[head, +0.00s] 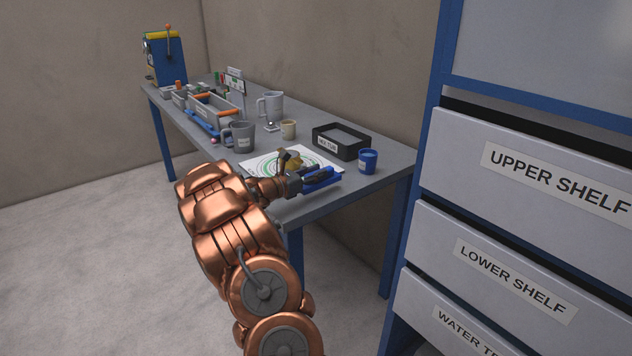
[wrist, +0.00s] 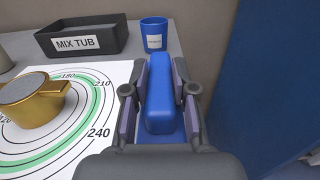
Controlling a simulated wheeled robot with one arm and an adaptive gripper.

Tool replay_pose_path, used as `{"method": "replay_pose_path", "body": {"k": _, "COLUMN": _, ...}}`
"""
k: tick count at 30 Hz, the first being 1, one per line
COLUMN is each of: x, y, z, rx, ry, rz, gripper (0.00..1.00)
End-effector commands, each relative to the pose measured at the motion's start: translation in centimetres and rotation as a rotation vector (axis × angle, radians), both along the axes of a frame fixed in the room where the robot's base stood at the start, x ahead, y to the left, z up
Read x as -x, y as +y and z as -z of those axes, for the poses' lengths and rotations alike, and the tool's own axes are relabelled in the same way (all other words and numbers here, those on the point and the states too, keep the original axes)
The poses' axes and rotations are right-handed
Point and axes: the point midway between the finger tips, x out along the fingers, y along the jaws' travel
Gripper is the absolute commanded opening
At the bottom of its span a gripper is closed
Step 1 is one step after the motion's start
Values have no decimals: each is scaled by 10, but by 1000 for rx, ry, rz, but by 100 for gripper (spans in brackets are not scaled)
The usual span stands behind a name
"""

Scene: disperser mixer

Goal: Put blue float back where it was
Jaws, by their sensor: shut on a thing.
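My gripper (wrist: 160,105) is shut on the blue float (wrist: 159,92). Its fingers stand on both sides of the float's long raised handle, and part of a flat blue base shows beneath. In the head view the blue float (head: 322,183) is at the right front part of the table, beside the printed ring sheet (head: 250,163). My gripper (head: 318,180) hides part of it there. I cannot tell whether the float touches the table or hangs just above it.
A brass-coloured pot (wrist: 32,100) sits on the ring sheet. A black MIX TUB (head: 342,141) and a blue cup (head: 368,161) stand behind the float. Grey mugs (head: 239,137), a tool caddy (head: 215,112) and a blue machine (head: 165,58) are farther left. A labelled drawer cabinet (head: 530,170) stands right.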

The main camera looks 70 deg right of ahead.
Motion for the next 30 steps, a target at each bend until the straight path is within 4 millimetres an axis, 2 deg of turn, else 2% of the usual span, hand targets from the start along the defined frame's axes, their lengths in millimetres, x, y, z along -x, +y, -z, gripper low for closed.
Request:
{"method": "replay_pose_path", "body": {"k": 9, "x": 0, "y": 0, "z": 33, "rx": -3, "ry": 1, "rz": 0, "gripper": 0}}
{"method": "replay_pose_path", "body": {"k": 20, "x": 0, "y": 0, "z": 36, "rx": -1, "ry": 0, "rz": 0, "gripper": 0}}
{"method": "replay_pose_path", "body": {"k": 21, "x": 0, "y": 0, "z": 36, "rx": -1, "ry": 0, "rz": 0, "gripper": 28}}
{"method": "replay_pose_path", "body": {"k": 27, "x": 0, "y": 0, "z": 35, "rx": -1, "ry": 0, "rz": 0, "gripper": 49}}
{"method": "replay_pose_path", "body": {"k": 30, "x": 0, "y": 0, "z": 35, "rx": -1, "ry": 0, "rz": 0, "gripper": 52}}
